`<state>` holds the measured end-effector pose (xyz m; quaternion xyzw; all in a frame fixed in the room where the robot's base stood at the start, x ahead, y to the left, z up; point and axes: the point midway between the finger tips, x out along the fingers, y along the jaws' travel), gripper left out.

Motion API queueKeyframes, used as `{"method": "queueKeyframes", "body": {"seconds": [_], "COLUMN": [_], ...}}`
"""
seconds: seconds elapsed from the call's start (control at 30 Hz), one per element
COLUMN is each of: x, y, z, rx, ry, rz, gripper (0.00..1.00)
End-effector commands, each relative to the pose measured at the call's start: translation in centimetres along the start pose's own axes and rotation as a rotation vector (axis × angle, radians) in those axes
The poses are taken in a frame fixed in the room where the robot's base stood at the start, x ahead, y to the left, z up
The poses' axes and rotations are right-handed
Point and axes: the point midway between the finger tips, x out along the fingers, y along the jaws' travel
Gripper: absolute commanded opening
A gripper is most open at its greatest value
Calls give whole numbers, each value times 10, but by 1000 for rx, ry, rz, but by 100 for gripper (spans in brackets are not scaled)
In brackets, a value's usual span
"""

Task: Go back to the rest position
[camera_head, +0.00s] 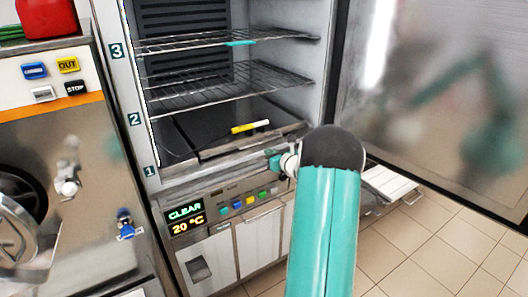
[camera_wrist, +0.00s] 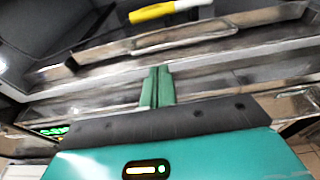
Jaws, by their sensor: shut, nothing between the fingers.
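My gripper (camera_wrist: 157,88) is shut and empty in the wrist view, its two green fingers pressed together. It points at the front edge of the freezer cabinet's bottom level. In the head view my teal arm reaches forward from the bottom, and its dark elbow hides most of the gripper; only a small green part (camera_head: 276,163) shows left of it. The open freezer cabinet (camera_head: 135,80) stands ahead.
Two wire shelves (camera_head: 215,84) sit above the bottom level, with a small teal item (camera_head: 240,43) on the upper one. The cabinet door (camera_head: 440,90) stands open at the right. A steel machine (camera_head: 60,190) is at the left. Tiled floor (camera_head: 440,240) is clear at the lower right.

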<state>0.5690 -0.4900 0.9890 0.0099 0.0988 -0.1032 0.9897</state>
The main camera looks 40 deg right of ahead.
Motion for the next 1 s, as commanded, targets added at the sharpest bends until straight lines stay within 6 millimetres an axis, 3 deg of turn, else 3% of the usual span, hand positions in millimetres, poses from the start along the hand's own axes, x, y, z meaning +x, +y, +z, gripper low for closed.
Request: {"method": "queueKeyframes", "body": {"seconds": [0.1,0.3,0.7,0.77,0.87,1.0], "x": [-22,-43,-47,-47,-46,-58], "y": [0,0,8,22,65,154], "z": [1,0,4,10,29,60], "rx": [0,0,-18,-52,-168,-425], "ry": [0,0,1,6,19,39], "rz": [0,2,17,46,140,338], "gripper": [0,0,0,0,0,0]}}
